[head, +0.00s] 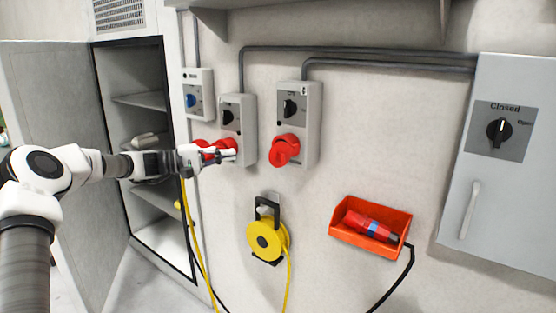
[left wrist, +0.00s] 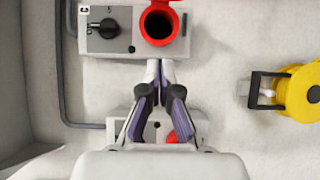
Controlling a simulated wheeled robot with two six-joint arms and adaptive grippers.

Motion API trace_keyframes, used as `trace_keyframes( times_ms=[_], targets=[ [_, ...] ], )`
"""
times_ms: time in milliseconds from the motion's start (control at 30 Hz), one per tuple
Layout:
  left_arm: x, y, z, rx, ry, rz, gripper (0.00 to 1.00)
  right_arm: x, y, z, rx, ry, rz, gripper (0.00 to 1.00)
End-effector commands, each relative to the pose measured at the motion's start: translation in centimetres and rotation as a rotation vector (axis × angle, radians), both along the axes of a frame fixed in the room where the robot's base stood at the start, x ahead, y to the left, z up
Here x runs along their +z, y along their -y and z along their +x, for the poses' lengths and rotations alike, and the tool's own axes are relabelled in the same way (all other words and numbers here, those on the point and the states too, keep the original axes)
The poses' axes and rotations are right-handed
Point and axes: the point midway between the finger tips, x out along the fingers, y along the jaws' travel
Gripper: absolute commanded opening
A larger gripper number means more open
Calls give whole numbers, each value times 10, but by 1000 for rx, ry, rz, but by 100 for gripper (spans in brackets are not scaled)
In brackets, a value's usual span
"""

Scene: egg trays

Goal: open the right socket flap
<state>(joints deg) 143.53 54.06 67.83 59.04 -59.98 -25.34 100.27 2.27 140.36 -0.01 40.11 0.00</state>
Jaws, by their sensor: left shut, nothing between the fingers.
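The right socket (head: 285,149) is red, low on the rightmost grey switch box (head: 312,125). In the left wrist view the socket (left wrist: 159,25) shows as a red ring around a dark opening, with a red piece at its edge cut off by the frame top. In the head view I cannot make out the opening. My left gripper (head: 233,154) is shut and empty, in front of the middle box (head: 248,115) and left of the right socket. Its fingers (left wrist: 160,72) also show in the left wrist view, apart from the ring. My right gripper is out of view.
A yellow cable reel (head: 264,241) hangs below the boxes. A red-orange bin (head: 400,215) with a red and blue plug (head: 370,226) is lower right. A grey cabinet (head: 500,200) stands far right, an open locker (head: 150,85) left. The wall right of the right socket is clear.

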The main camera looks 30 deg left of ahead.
Motion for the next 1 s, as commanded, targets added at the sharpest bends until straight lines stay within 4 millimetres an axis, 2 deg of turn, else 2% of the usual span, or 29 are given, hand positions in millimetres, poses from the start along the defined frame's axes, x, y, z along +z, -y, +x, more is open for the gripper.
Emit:
trace_keyframes(
  times_ms=[433,500,700,1000],
  targets=[
    [2,58,75,1,-3,7,0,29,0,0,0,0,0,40],
    [6,70,65,1,-1,-2,0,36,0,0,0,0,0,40],
    [2,89,56,3,0,3,0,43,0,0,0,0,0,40],
    [0,91,55,4,1,4,0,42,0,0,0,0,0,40]
  ],
)
